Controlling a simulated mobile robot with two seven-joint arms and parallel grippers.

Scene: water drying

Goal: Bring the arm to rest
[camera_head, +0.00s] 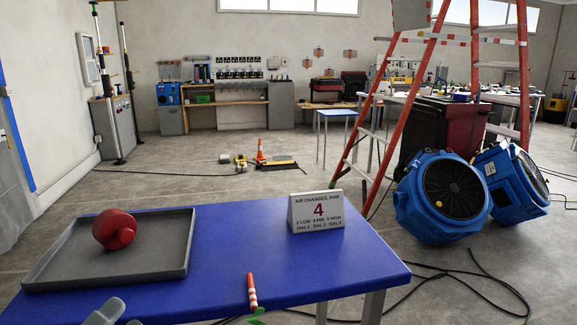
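A small part of my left gripper (112,313) shows at the bottom edge, just in front of the blue table (270,230). Only its grey tips are in the picture, so I cannot tell whether it is open or shut. My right gripper is not in view. A rounded red object (114,230) with a short neck lies on the grey tray (150,268) at the left of the table, apart from my gripper.
A white sign reading 4 (317,212) stands on the table's right part. A red-and-white striped stick (252,291) is at its front edge. Blue air movers (441,197), a red ladder (385,105) and black cables (470,275) occupy the floor at right. The table's middle is clear.

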